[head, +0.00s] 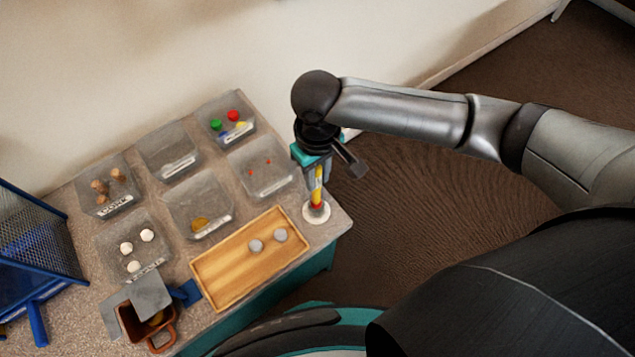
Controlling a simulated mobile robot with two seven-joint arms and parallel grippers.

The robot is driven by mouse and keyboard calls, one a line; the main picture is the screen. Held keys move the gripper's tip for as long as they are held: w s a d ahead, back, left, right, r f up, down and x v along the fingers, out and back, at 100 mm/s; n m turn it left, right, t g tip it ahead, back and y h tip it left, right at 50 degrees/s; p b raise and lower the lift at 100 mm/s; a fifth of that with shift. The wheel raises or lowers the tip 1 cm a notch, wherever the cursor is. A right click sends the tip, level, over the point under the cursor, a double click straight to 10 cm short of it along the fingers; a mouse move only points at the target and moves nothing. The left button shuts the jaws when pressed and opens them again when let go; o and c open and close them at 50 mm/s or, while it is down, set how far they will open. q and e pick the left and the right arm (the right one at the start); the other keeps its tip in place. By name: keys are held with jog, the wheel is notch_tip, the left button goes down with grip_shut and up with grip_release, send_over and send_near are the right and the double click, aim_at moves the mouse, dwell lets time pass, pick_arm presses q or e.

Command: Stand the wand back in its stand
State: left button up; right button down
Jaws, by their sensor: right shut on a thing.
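My right gripper (314,172) points down at the right end of the table and is shut on the wand. The wand (318,190) is yellow with a red lower end and looks roughly upright; its upper part is hidden by the gripper. A round white base (316,217), which looks like the stand, sits near the table's right corner directly below the wand. The wand's red end overlaps the base in the head view; I cannot tell whether it is seated in it or just above it. My left gripper is not in view.
A wooden tray (224,285) with two grey balls lies left of the base. Several clear bins (183,160) hold small sorted items. A blue mesh basket (40,240) is at left.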

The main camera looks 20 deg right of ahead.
aim_at(317, 185)
notch_tip(317, 185, down, 3)
jog(key=shift+b, duration=0.3)
jog(key=c, duration=0.7)
grip_release()
jog(key=shift+f, duration=0.1)
jog(key=shift+r, duration=0.2)
notch_tip(317, 185, up, 12)
jog(key=p, duration=0.3)
jog(key=shift+p, duration=0.3)
